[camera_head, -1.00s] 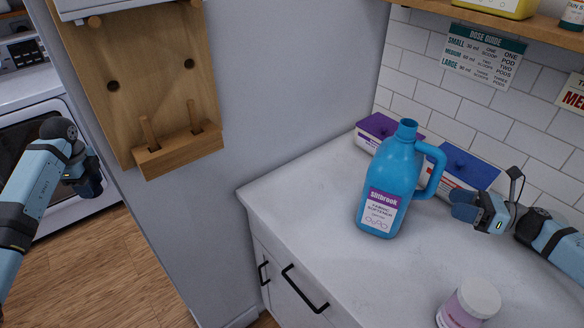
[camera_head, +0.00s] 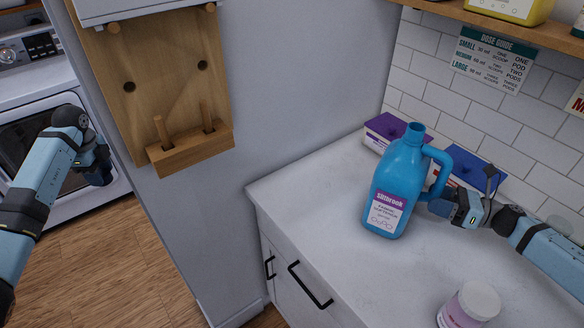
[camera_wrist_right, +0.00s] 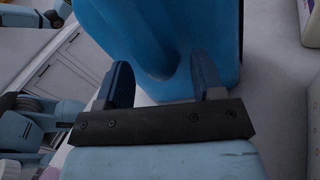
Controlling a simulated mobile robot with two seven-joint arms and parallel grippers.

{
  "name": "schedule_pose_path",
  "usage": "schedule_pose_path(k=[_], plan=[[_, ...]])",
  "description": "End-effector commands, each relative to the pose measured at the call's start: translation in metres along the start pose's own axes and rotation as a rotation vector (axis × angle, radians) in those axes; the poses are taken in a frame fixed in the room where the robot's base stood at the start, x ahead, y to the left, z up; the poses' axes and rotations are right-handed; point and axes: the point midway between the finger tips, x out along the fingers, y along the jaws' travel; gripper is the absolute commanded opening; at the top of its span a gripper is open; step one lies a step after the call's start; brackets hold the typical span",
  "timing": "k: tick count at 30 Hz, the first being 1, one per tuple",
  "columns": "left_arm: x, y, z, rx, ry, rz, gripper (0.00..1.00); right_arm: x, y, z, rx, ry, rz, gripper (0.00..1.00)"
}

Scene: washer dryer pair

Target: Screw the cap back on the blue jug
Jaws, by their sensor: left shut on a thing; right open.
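The blue jug (camera_head: 399,183) stands upright on the white counter, its label facing me. Its mouth (camera_head: 417,130) is open with no cap on it, and its handle (camera_head: 441,170) points right. My right gripper (camera_head: 438,203) is open, low beside the handle and close to the jug. In the right wrist view the jug (camera_wrist_right: 205,30) fills the top, and the fingers (camera_wrist_right: 160,78) are spread on either side of the handle's lower part. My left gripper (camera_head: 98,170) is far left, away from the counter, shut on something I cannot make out. I see no cap elsewhere.
A purple-lidded box (camera_head: 388,129) and a blue-lidded box (camera_head: 476,167) stand behind the jug by the tiled wall. A white-lidded tub (camera_head: 470,305) stands at the counter's front. A wooden rack (camera_head: 160,90) hangs on the wall at left. The counter's left part is clear.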

Motion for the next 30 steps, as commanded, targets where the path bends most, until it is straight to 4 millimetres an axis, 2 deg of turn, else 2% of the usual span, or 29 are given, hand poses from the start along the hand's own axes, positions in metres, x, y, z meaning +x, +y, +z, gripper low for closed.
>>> schedule_pose_path(k=[7, 15, 30], plan=[[0.0004, 0.0000, -0.0001, 0.000, 0.000, 0.000, 0.26, -0.0004, -0.0001, -0.0005, 0.000, 0.000, 0.000, 0.60], [0.0004, 0.0000, -0.0001, 0.000, 0.000, 0.000, 0.26, -0.0005, 0.0000, -0.0005, 0.001, 0.000, 0.000, 0.00], [0.0006, 0.0000, -0.0001, 0.000, 0.000, 0.000, 0.26, -0.0002, 0.0008, -0.0025, 0.005, 0.002, 0.002, 0.00]])
